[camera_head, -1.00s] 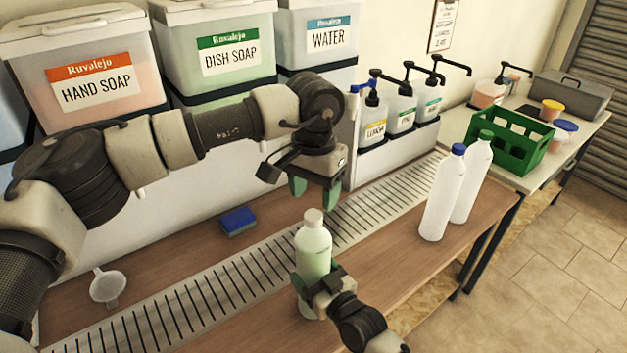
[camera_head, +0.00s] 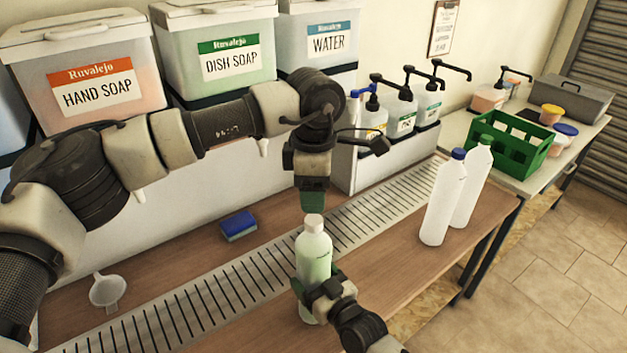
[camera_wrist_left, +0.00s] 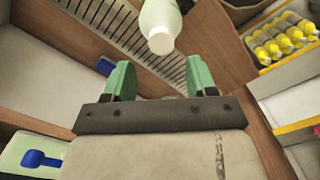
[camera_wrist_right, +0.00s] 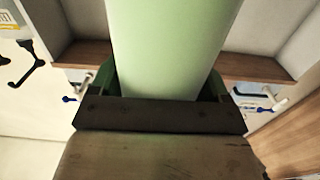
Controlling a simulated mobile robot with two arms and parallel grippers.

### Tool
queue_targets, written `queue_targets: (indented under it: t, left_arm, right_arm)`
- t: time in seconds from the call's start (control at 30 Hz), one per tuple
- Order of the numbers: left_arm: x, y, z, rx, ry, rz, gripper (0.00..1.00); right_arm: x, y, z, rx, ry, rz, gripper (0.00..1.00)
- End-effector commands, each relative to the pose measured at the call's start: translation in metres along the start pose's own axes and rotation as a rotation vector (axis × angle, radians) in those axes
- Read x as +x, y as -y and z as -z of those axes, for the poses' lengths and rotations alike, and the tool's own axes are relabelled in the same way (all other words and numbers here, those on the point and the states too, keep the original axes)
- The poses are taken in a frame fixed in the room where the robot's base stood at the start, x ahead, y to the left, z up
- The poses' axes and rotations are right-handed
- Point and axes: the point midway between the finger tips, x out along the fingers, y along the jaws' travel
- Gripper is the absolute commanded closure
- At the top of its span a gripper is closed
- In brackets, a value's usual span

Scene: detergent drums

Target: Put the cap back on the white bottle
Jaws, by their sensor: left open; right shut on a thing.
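The white bottle (camera_head: 314,252), filled with pale green liquid, stands upright at the front of the counter, by the drain grate. A whitish cap (camera_head: 314,222) sits at its top; I cannot tell whether it is fastened. My right gripper (camera_head: 322,290) is shut around the bottle's lower body, which fills the right wrist view (camera_wrist_right: 170,50). My left gripper (camera_head: 313,200) is open and empty just above the cap, fingers pointing down. In the left wrist view, the cap (camera_wrist_left: 161,43) shows beyond and between the open green fingers (camera_wrist_left: 160,80).
Two white bottles, one blue-capped (camera_head: 440,200) and one green-capped (camera_head: 472,185), stand to the right. A blue sponge (camera_head: 238,226) and a funnel (camera_head: 107,291) lie left of the grate (camera_head: 200,301). Labelled drums (camera_head: 85,85) and pump bottles (camera_head: 400,110) line the back. A green crate (camera_head: 510,145) is far right.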

Motion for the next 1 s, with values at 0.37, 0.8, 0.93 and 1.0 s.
queue_targets:
  t: [0.37, 0.8, 0.93, 1.0]
  left_arm:
    - [-0.006, 0.001, 0.0, -0.787, -0.001, -0.003, 0.43]
    - [-0.012, 0.001, 0.001, -1.703, 0.0, -0.007, 0.43]
    - [-0.014, 0.001, 0.001, -1.942, 0.0, -0.009, 0.43]
    - [-0.014, 0.001, 0.001, -2.046, 0.0, -0.009, 0.43]
  right_arm:
    - [0.0, 0.0, -0.001, 0.0, 0.002, 0.0, 0.89]
    - [0.0, 0.0, -0.001, 0.0, 0.002, 0.0, 0.89]
    - [0.0, 0.0, -0.001, 0.0, 0.002, 0.0, 0.89]
    - [0.0, 0.0, -0.001, 0.0, 0.002, 0.0, 0.89]
